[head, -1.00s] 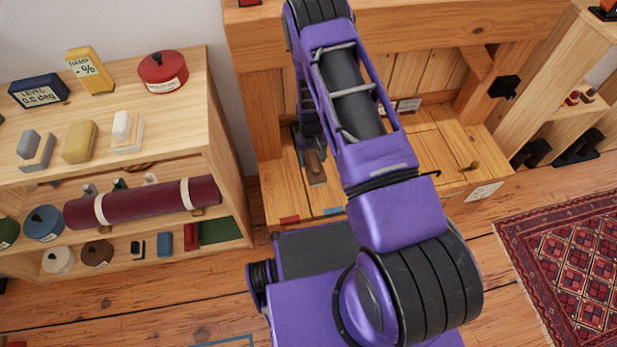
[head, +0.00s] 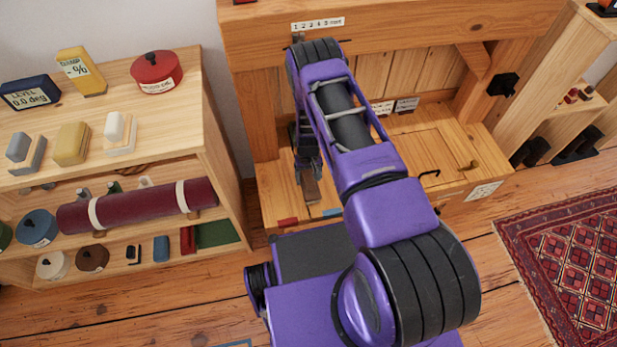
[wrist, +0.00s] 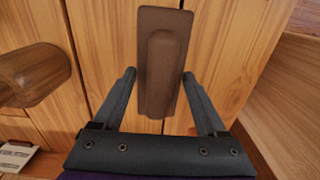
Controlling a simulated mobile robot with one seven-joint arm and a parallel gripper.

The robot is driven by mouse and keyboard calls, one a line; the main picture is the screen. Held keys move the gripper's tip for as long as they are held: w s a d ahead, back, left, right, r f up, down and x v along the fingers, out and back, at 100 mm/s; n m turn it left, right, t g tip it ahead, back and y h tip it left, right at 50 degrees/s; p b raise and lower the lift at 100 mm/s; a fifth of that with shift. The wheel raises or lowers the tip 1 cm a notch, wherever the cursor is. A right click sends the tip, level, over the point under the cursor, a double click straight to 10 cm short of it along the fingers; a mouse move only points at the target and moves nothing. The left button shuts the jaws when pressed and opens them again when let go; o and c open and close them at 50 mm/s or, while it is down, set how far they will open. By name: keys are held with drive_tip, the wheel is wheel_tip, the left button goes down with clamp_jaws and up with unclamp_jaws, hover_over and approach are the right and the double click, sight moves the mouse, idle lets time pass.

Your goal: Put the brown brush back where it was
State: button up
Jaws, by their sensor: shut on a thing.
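The brown brush (head: 311,190) is a long flat block with a raised rounded back. In the head view it hangs at the end of my gripper (head: 308,172), over the left part of the wooden bench (head: 270,190). In the wrist view the brush (wrist: 163,65) lies lengthwise between the two dark fingers of my gripper (wrist: 158,78), which are shut on its sides. Plank boards fill the view behind it. I cannot tell whether the brush touches the bench top. My arm hides part of the bench.
A round wooden knob (wrist: 35,75) is left of the gripper in the wrist view. A red strip (head: 288,222) and a blue strip (head: 332,212) mark the bench's front edge. A shelf unit (head: 215,150) with several items stands left. A patterned rug (head: 570,260) lies right.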

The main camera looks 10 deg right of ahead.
sight(309, 176)
drive_tip(key=o, duration=1.1)
wheel_tip(309, 176, up, 12)
drive_tip(key=shift+p, duration=1.05)
